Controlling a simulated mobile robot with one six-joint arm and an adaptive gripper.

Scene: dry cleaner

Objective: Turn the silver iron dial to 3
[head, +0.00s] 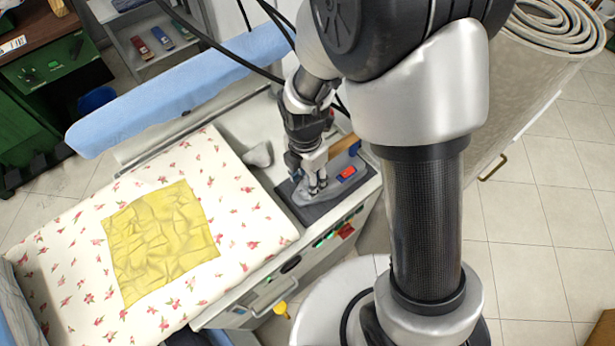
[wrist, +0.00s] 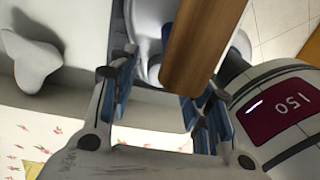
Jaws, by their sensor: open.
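The grey iron (head: 340,184) lies on a dark rest at the right end of the ironing table in the head view, with a red patch on top. In the wrist view a pale rounded body with dark stripes, probably the iron, carries a maroon panel (wrist: 279,106) marked "150". I cannot make out the dial; my fingers may hide it. My gripper (head: 316,186) points down over the left part of the iron. In the wrist view my gripper (wrist: 163,95) is open, with a gap between its fingers. I cannot tell whether a finger touches the iron.
A brown wooden bar (wrist: 208,45) stands close beside my fingers in the wrist view. A small grey cone-like object (head: 258,155) is left of the iron. A yellow cloth (head: 160,242) lies on the floral board (head: 262,220). A blue padded bar (head: 165,100) runs behind.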

